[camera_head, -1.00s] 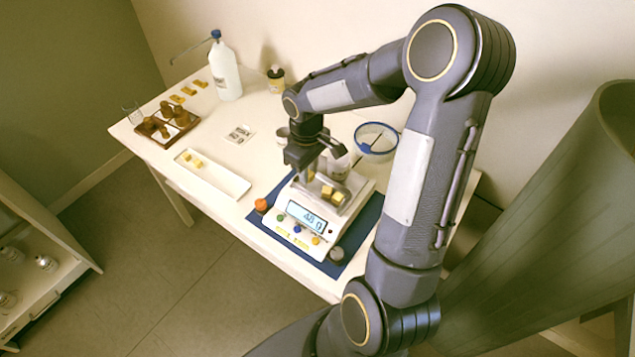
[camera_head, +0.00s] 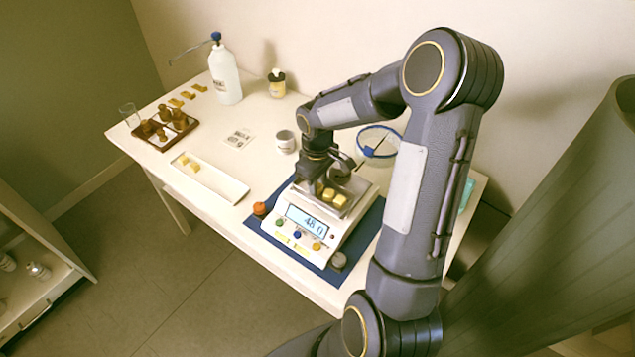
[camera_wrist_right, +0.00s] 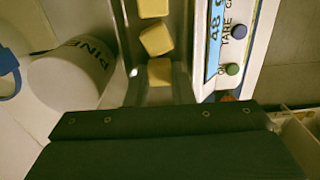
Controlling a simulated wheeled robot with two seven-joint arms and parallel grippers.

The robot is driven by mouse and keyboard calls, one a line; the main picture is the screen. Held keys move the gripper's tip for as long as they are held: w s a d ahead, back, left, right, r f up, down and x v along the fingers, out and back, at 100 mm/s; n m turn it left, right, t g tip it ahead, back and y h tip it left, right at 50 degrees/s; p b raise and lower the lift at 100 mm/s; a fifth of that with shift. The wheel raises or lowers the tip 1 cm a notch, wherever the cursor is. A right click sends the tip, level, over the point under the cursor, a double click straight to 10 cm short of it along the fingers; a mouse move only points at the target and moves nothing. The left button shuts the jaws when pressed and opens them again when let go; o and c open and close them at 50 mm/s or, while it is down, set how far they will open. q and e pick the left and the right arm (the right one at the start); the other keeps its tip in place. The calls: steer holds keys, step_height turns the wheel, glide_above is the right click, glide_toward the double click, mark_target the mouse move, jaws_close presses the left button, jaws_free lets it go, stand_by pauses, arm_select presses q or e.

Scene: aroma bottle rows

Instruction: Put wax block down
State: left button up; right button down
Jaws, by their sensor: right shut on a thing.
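My right gripper (camera_head: 318,186) is lowered at the left side of the metal pan (camera_head: 352,206) on the white scale (camera_head: 300,240). In the right wrist view it is shut on a yellow wax block (camera_wrist_right: 160,72), low in the pan. Whether that block touches the pan floor is hard to tell. Two more wax blocks, a middle one (camera_wrist_right: 157,40) and a far one (camera_wrist_right: 154,8), lie in the pan beyond it. The scale display (camera_head: 307,222) seems to read 48.0. My left gripper is out of view.
A long white tray (camera_head: 222,184) with small yellow blocks lies left of the scale. A white cup (camera_head: 285,141) and a glass bowl (camera_head: 378,146) stand behind it. A wooden rack of brown bottles (camera_head: 180,139) and a white pump bottle (camera_head: 226,78) are farther left.

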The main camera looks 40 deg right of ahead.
steer(key=c, duration=1.5)
jaws_free()
steer(key=shift+c, duration=0.2)
step_height(320, 180, up, 12)
steer(key=s+a+r+m+t+y, duration=0.1)
steer(key=s+a+m+t+y, duration=0.1)
steer(key=s+a, duration=0.5)
steer(key=s+a+r+m+t+y, duration=0.1)
steer(key=s+a+r+m+t, duration=0.1)
steer(key=s+a, duration=0.6)
steer(key=s+t, duration=0.1)
steer(key=s, duration=0.2)
steer(key=shift+s+m+t+y+p, duration=0.3)
steer(key=shift+s+m+y, duration=0.05)
steer(key=shift+m+y, duration=0.05)
